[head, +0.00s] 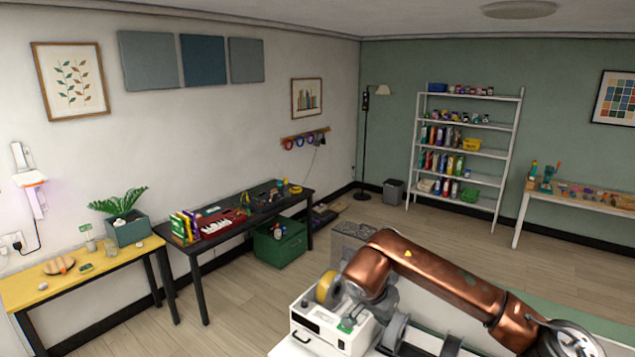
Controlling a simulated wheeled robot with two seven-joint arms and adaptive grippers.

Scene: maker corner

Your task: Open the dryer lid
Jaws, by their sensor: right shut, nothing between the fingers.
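The dryer (318,327) is a white box with a dark display and a dark handle on its front, at the bottom centre of the head view. A yellow round spool (325,288) shows at its top, partly hidden. My right arm comes in from the right and bends down over the dryer's right side. My right gripper (350,319) is shut and empty, low beside the dryer's top right; its fingertips are small and partly hidden. I cannot tell whether it touches the dryer, nor how the lid stands. My left gripper is out of view.
A black table (255,222) with a red keyboard and a yellow table (30,290) with a plant stand along the left wall. A green bin (280,245) sits under the black table. A white shelf (468,95) stands at the back. The wooden floor (240,290) is clear between.

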